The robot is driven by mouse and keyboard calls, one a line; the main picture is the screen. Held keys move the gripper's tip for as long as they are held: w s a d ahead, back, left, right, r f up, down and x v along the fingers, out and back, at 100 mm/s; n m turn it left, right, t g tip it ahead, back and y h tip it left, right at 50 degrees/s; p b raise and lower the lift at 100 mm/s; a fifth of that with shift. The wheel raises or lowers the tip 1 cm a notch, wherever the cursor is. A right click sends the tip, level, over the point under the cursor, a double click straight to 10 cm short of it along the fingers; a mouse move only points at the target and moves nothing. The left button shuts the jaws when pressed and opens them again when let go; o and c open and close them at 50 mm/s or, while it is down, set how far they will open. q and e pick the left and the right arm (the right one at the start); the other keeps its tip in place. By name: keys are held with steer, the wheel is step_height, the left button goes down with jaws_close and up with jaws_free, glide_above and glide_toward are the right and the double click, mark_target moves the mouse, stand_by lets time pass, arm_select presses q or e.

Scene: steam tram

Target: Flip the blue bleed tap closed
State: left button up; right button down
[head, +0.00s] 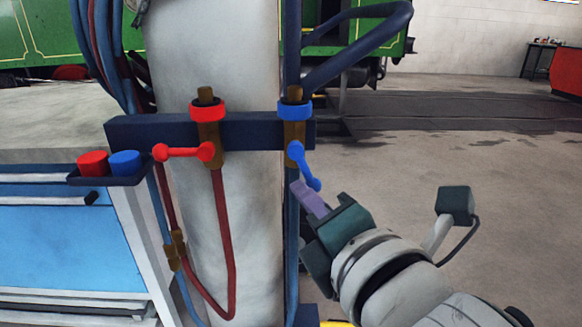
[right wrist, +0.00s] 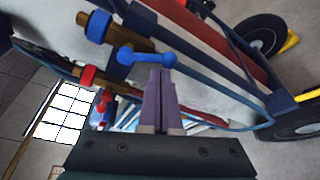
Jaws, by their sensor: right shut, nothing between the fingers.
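The blue bleed tap's lever (head: 301,165) hangs from a brass valve body with a blue collar (head: 295,110), on the right end of a dark blue bar. The lever slants down and a little to the right. In the right wrist view the lever (right wrist: 146,57) lies across the picture just beyond the fingertips. My right gripper (head: 308,192) is shut and empty, its purple fingers at the lever's lower end. In the right wrist view the fingertips (right wrist: 160,71) are close to the lever's ball end; I cannot tell whether they touch. My left gripper is not in view.
A red tap lever (head: 184,152) points left on the same bar (head: 250,131). Red (head: 92,163) and blue (head: 125,162) caps sit in a small dark tray at left. A pale column (head: 250,230) stands behind the taps. The floor at right is open.

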steer(key=d+n+h+p, duration=0.1)
steer(key=n+p, duration=0.1)
steer(key=p, duration=0.1)
steer(key=d+r+n+g+h+p, duration=0.1)
steer(key=n+p, duration=0.2)
steer(key=d+r+n+h+p, duration=0.1)
steer(key=n+p, duration=0.1)
steer(key=p, duration=0.1)
steer(key=shift+r+n+h, duration=0.25)
steer(key=shift+n+h, duration=0.05)
steer(key=shift+h, duration=0.1)
steer(key=shift+a, duration=0.2)
steer(key=shift+a, duration=0.65)
